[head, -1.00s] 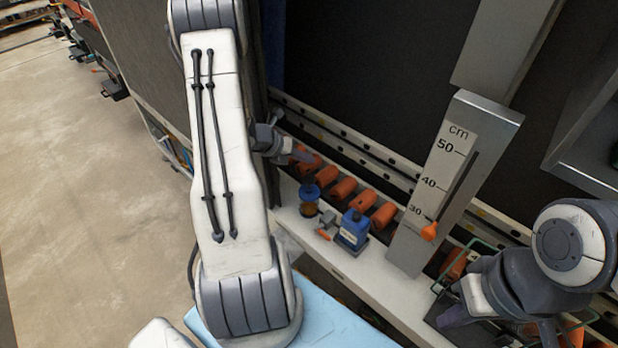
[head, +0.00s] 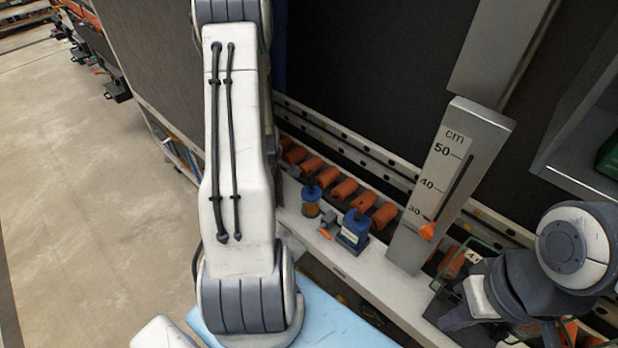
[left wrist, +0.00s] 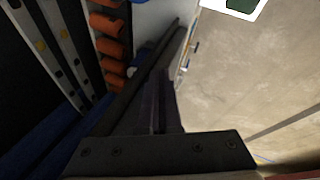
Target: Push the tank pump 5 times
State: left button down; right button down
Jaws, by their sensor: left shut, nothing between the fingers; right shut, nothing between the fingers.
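A small amber jar with a blue top (head: 311,200) and a blue block-shaped unit with a white label (head: 354,229) stand on the white ledge; I cannot tell which is the tank pump. My left gripper is hidden behind my own arm in the head view. In the left wrist view my left gripper (left wrist: 160,85) is shut and empty, with the ledge and orange pieces beyond it. My right gripper (head: 490,318) is at the lower right, partly hidden by its own wrist, and holds nothing.
A metal height scale (head: 436,185) with an orange pointer stands right of the blue unit. A row of orange cylinders (head: 345,189) lies behind the jar and unit, along a perforated rail. A green wire basket (head: 492,248) is near my right wrist. Open floor is at left.

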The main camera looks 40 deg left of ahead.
aim_at(310, 182)
pick_arm(q)
jog(key=w+d+r+m+t+h, duration=0.2)
jog(key=w+d+r+m+t, duration=0.3)
jog(key=w+d+r+m, duration=0.1)
jog(key=w+d+m+p, duration=0.1)
jog(key=w+m, duration=0.1)
jog(key=m, duration=0.1)
jog(key=shift+w+d+m, duration=0.25)
jog(key=shift+d+m, duration=0.05)
jog(key=shift+m, duration=0.1)
pick_arm(e)
jog(key=shift+s+d+r, duration=0.35)
jog(key=shift+s+r, duration=0.05)
jog(key=shift+r, duration=0.15)
pick_arm(q)
jog(key=shift+a+f, duration=0.1)
jog(key=shift+f, duration=0.1)
pick_arm(e)
jog(key=shift+f, duration=0.15)
